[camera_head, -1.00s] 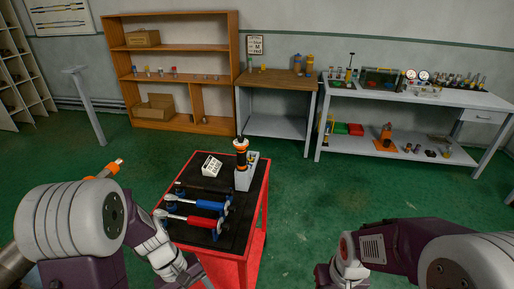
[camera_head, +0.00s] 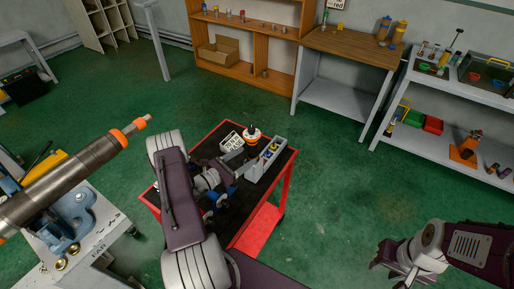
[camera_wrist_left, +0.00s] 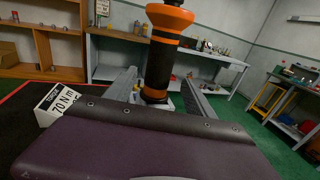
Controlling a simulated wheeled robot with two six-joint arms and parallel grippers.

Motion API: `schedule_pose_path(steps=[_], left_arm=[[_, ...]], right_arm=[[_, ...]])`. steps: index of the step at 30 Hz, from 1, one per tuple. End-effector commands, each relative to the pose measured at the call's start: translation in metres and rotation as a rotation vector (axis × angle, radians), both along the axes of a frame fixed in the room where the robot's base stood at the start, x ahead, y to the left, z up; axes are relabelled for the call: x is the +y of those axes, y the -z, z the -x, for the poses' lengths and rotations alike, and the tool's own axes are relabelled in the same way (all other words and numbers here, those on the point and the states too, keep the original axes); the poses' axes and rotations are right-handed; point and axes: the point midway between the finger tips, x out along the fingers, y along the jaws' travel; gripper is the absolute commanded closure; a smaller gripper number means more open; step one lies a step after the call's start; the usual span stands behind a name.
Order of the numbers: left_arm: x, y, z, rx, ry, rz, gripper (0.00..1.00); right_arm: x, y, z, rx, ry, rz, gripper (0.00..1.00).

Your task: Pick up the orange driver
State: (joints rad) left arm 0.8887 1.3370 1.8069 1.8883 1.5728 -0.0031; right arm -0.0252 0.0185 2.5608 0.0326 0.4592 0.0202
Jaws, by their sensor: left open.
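The orange driver (camera_head: 251,133) stands upright on the red cart, black-bodied with orange bands, beside a grey holder (camera_head: 266,160). In the left wrist view the driver (camera_wrist_left: 160,62) rises between the two grey fingers of my left gripper (camera_wrist_left: 158,88), which is open around its lower part. I cannot tell whether either finger touches it. In the head view my left gripper (camera_head: 238,160) reaches over the cart, partly hidden by its own arm. My right gripper (camera_head: 400,264) hangs at the lower right, away from the cart; its jaw opening is unclear.
A steel pipe (camera_head: 75,180) with orange bands lies in a blue vise (camera_head: 70,216) at the left. Green floor is free right of the cart.

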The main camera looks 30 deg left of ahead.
Motion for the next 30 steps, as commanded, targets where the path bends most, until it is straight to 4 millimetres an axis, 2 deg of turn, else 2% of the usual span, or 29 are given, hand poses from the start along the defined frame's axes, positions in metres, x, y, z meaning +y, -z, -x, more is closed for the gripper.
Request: schedule_pose_path(steps=[3, 8, 13, 16, 24, 30], left_arm=[[-0.007, -0.002, -0.014, 0.001, 0.004, 0.001, 0.37], [-0.009, -0.001, -0.02, 0.001, 0.004, 0.001, 0.37], [-0.02, 0.001, -0.048, 0.001, 0.008, 0.001, 0.37], [-0.025, 0.002, -0.061, 0.0, 0.006, 0.0, 0.37], [-0.026, 0.004, -0.066, 0.002, 0.004, 0.001, 0.37], [-0.026, 0.004, -0.066, 0.002, 0.004, 0.001, 0.93]], right_arm=[[0.0, -0.007, 0.0, -0.001, 0.0, 0.0, 0.64], [0.0, -0.008, 0.0, 0.0, 0.0, 0.0, 0.64], [0.0, -0.022, 0.0, -0.001, 0.0, 0.0, 0.64], [0.0, -0.023, 0.0, -0.001, 0.0, 0.0, 0.64], [0.0, -0.022, 0.0, 0.0, 0.0, 0.0, 0.64], [0.0, -0.022, 0.0, 0.0, 0.0, 0.0, 0.64]])
